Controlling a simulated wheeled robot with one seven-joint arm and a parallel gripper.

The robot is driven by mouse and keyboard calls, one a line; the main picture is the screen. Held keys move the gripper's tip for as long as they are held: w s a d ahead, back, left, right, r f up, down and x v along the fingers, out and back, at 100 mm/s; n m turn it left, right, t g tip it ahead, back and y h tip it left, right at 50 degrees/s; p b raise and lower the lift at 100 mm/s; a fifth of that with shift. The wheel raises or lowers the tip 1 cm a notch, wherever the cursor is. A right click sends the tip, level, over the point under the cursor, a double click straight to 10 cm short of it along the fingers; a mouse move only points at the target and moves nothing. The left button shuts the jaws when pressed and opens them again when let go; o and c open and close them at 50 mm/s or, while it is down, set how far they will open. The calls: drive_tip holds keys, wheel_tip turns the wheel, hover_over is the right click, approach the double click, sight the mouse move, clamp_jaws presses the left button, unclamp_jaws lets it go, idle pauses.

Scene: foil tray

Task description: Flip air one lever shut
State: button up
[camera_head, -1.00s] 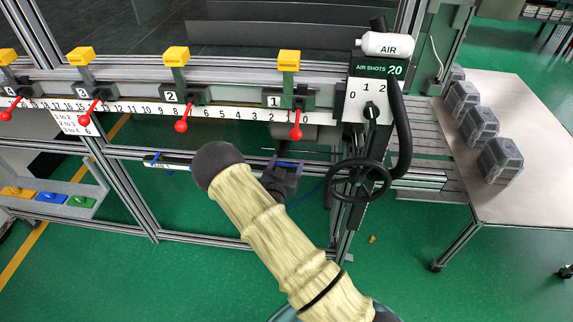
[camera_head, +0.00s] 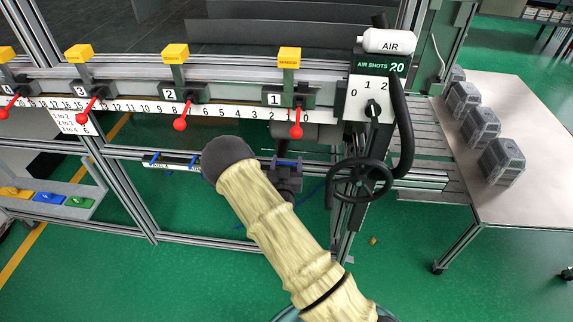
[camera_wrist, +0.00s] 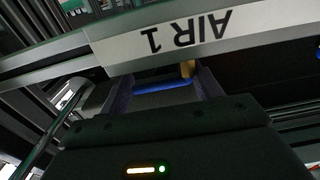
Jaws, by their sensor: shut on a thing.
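In the wrist view, the blue air one lever (camera_wrist: 162,87) lies crosswise between the two dark fingers of my gripper (camera_wrist: 164,92), below an upside-down AIR 1 label (camera_wrist: 182,40). A small brass-coloured part (camera_wrist: 187,69) shows beside the lever. My gripper is shut on the lever. In the head view, my gripper (camera_head: 287,163) is at the lower rail of the frame, under the station marked 1. The lever's exact angle is hard to tell, and its pivot is largely hidden.
Other blue levers (camera_head: 194,163) sit on the rail to the left, partly behind my arm. Red-knobbed levers (camera_head: 296,131) hang from the ruler rail above. A black handwheel (camera_head: 360,179) and a curved black hose (camera_head: 403,135) stand close on the right.

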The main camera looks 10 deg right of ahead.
drive_tip(key=o, duration=0.8)
drive_tip(key=shift+d, duration=0.1)
drive_tip(key=shift+s+a, duration=0.25)
drive_tip(key=shift+s, duration=0.4)
drive_tip(key=b+v, duration=0.3)
drive_tip(key=v, duration=1.3)
